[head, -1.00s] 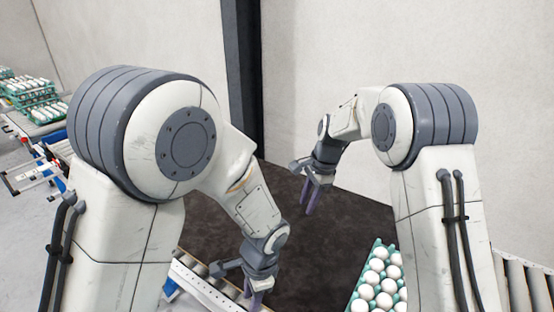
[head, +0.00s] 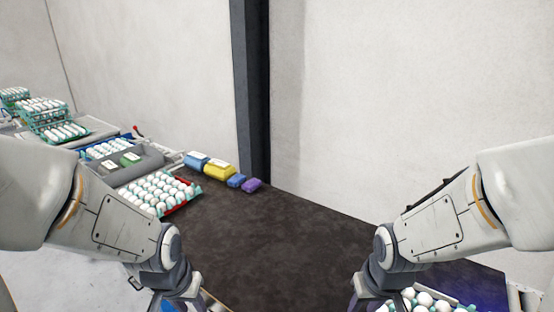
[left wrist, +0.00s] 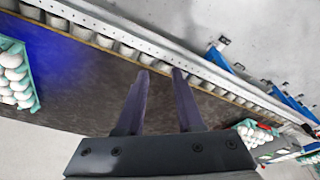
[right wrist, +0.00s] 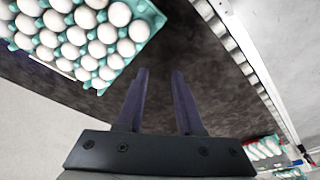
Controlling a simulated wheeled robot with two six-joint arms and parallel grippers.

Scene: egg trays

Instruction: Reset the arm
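My left gripper hangs at the bottom left of the head view, with its fingertips cut off by the frame. In the left wrist view my left gripper (left wrist: 161,74) has its two dark fingers apart with nothing between them. My right gripper hangs at the bottom right of the head view, its tips also cut off. In the right wrist view my right gripper (right wrist: 160,73) is open and empty over the dark table top. A teal tray of white eggs (right wrist: 84,80) lies ahead and left of its fingers; the tray is partly hidden in the head view.
The dark table (head: 290,240) is clear in the middle. Another egg tray (head: 157,193) and blue, yellow and purple packs (head: 219,171) stand at its far left. Stacked egg trays (head: 50,118) are beyond. A roller conveyor (left wrist: 130,48) runs along one edge.

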